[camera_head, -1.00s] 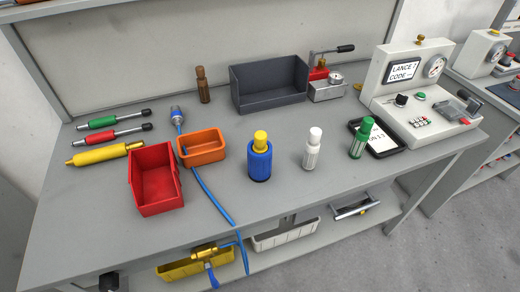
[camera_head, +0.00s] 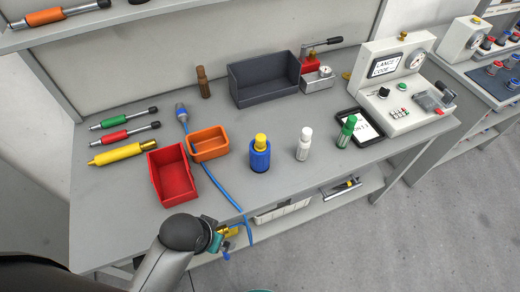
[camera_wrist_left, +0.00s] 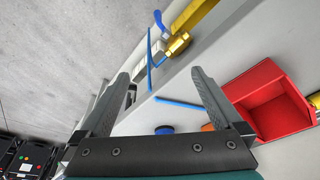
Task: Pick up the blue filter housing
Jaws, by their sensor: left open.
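The blue filter housing (camera_head: 260,158) with its yellow cap stands upright near the middle of the grey bench in the head view. In the left wrist view, a small blue round shape (camera_wrist_left: 165,131) shows between the finger bases; I cannot tell whether it is the housing. My left gripper (camera_wrist_left: 160,76) has its two fingers spread, with nothing held between them. In the head view my left arm comes in at the bottom left by the bench's front edge, well apart from the housing; its fingers are not clear there. My right gripper is in neither view.
A red bin (camera_head: 173,180) and an orange bin (camera_head: 210,149) stand left of the housing. A blue hose (camera_head: 219,186) runs over the front edge. A white bottle (camera_head: 304,146) and a green one (camera_head: 346,135) stand to the right. A dark grey bin (camera_head: 265,85) is behind.

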